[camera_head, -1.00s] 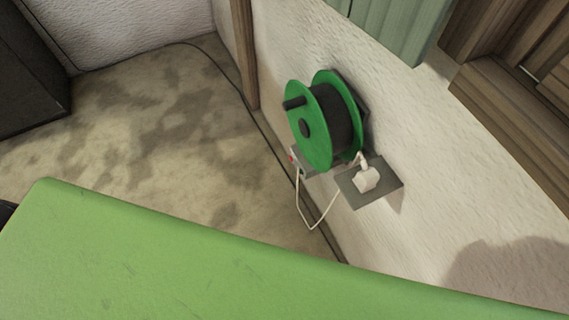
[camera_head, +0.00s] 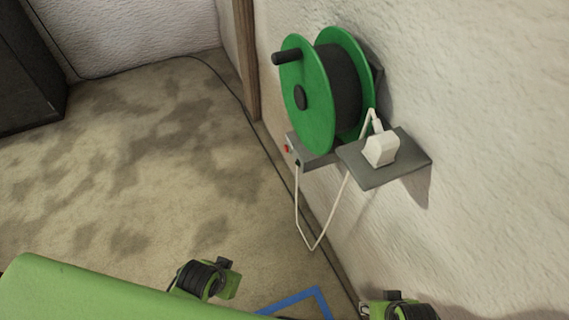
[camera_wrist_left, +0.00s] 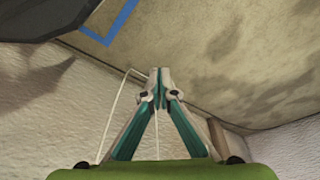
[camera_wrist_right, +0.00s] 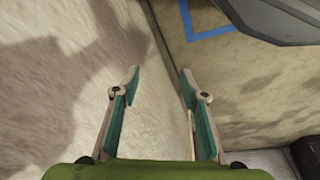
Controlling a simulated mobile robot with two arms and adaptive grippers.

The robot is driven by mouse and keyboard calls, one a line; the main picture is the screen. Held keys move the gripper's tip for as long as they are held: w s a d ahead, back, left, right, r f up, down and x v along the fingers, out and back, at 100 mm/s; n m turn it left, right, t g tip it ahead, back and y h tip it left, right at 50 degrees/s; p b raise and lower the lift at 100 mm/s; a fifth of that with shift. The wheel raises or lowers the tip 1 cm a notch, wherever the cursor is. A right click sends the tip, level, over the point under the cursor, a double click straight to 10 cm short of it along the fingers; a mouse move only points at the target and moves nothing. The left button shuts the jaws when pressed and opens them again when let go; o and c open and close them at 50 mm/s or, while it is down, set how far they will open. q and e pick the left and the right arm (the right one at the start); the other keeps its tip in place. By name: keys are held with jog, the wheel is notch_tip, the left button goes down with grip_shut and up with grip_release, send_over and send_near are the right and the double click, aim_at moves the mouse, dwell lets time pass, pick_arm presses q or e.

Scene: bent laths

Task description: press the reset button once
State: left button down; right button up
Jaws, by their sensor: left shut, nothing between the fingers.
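A small red button (camera_head: 287,149) shows on the end of a grey box (camera_head: 318,160) under the green cable reel (camera_head: 313,95) on the wall; I take it for the reset button. Neither wrist view shows the button. My left gripper (camera_wrist_left: 160,72) is shut and empty, its fingertips together, with the white wall and floor behind it. My right gripper (camera_wrist_right: 160,72) is open and empty beside the wall. In the head view only green and black parts of my arms show at the bottom edge; the fingers are out of view.
A grey shelf (camera_head: 405,163) with a white plug (camera_head: 381,150) juts from the wall beside the box. A white cable (camera_head: 298,210) hangs in a loop below. Blue tape (camera_head: 300,303) marks the floor. A dark cabinet (camera_head: 30,75) stands far left; the floor between is clear.

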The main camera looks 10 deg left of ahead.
pick_arm(q)
jog(key=w+d+r+t+h+b, duration=0.1)
jog(key=w+d+r+t+b, duration=0.15)
jog(key=w, duration=0.25)
jog(key=w+d+r+t+h+b, duration=0.2)
jog(key=w+b, duration=0.2)
jog(key=w, duration=0.1)
jog(key=n+t+h, duration=0.1)
jog(key=n+t, duration=0.4)
jog(key=t, duration=0.8)
send_near(287, 148)
jog(key=w+a+r, duration=0.2)
jog(key=a, duration=0.7)
jog(key=shift+s+f+b, duration=0.1)
jog(key=shift+b, duration=0.3)
pick_arm(e)
jog(key=w+a+r+t+y, duration=0.1)
jog(key=w+a+r+t, duration=0.2)
jog(key=r, duration=1)
jog(key=w+a+r+t+y, duration=0.2)
jog(key=w+a+r+t, duration=0.1)
jog(key=w+r+t, duration=0.7)
jog(key=w+r, duration=0.3)
jog(key=shift+w+a+r+n+y, duration=0.2)
jog(key=shift+w+r+n+y, duration=0.05)
jog(key=shift+n+y, duration=0.05)
